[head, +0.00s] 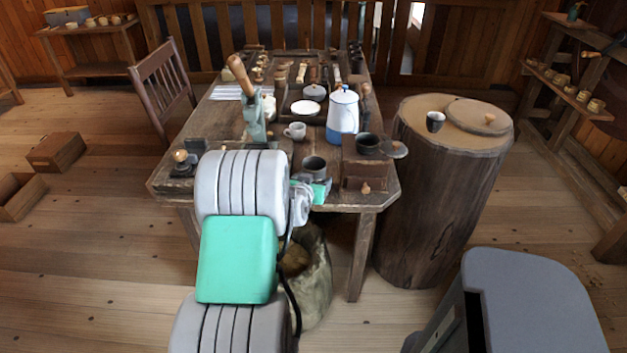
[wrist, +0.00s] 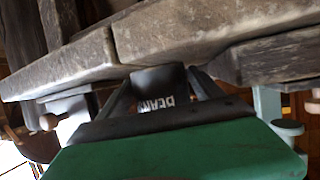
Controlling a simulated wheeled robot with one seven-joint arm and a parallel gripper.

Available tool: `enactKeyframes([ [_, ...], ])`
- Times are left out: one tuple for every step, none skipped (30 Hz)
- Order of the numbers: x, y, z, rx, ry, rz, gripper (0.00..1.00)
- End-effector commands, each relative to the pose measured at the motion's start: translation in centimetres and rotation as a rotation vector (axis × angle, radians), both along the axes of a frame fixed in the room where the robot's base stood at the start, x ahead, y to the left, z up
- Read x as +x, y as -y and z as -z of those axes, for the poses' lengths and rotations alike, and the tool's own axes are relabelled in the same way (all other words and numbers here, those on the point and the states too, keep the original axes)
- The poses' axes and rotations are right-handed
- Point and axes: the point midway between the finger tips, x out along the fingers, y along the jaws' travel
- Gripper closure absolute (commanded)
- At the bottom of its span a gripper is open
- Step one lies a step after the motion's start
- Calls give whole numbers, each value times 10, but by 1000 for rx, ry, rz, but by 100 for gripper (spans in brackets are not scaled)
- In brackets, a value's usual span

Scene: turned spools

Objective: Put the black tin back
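A black tin (wrist: 160,85) with pale lettering sits between the two fingers of my gripper (wrist: 162,88) in the wrist view. The fingers lie against its sides, and the gripper looks shut on it. In the head view the dark, round-topped tin (head: 314,165) shows just past my gripper (head: 312,180), at the near edge of the table (head: 250,165). My gripper hides its lower part, so I cannot tell whether it touches the table top.
A wooden box with a dark bowl, the grinder (head: 360,172), is close right of the tin. A white cup (head: 295,131), a white and blue pot (head: 342,115) and a green press (head: 254,115) stand behind. A sack (head: 310,275) is under the table. A chair (head: 165,85) is at left.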

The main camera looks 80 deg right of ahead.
Motion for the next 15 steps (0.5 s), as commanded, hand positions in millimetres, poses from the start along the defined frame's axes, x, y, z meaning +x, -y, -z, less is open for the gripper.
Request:
enactKeyframes([
  [0,0,0,0,0,0,19],
  [0,0,0,0,0,0,17],
  [0,0,0,0,0,0,13],
  [0,0,0,0,0,0,13],
  [0,0,0,0,0,0,13],
  [0,0,0,0,0,0,13],
  [0,0,0,0,0,0,13],
  [0,0,0,0,0,0,13],
  [0,0,0,0,0,0,13],
  [0,0,-1,0,0,0,13],
  [0,0,-2,0,0,0,13],
  [0,0,-5,0,0,0,13],
  [0,0,-8,0,0,0,13],
  [0,-4,-7,-1,0,-1,13],
  [1,-10,-9,0,-1,-1,13],
])
